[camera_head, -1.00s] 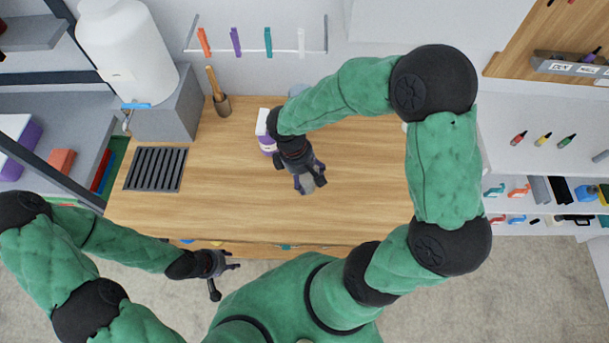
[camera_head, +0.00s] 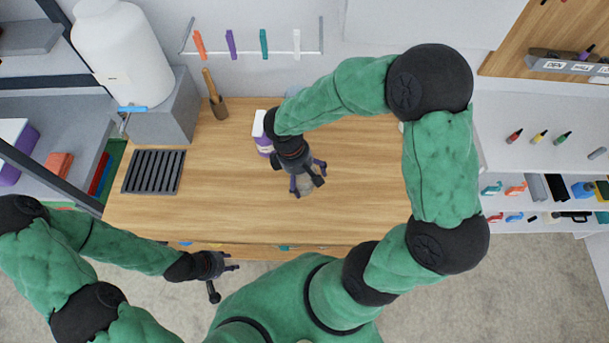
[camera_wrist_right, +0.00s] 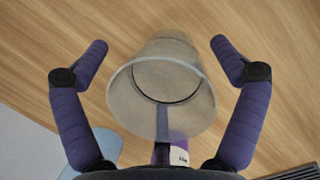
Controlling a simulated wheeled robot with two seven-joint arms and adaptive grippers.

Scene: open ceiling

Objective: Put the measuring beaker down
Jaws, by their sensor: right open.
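The measuring beaker (camera_wrist_right: 163,88) is a translucent grey cup. In the right wrist view it stands on the wooden table between my right gripper's spread fingers, with a gap on each side. My right gripper (camera_wrist_right: 160,62) is open and not touching it. In the head view the right gripper (camera_head: 308,184) is over the middle of the table, and the beaker (camera_head: 304,188) is mostly hidden beneath it. My left gripper (camera_head: 232,262) hangs empty in front of the table's near edge; its fingers look apart.
A white and purple bottle (camera_head: 262,133) stands just behind my right wrist. A dark grill plate (camera_head: 154,171) lies at the table's left, and a brown holder with a wooden-handled tool (camera_head: 218,106) stands at the back. The wooden table (camera_head: 370,190) is clear to the right.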

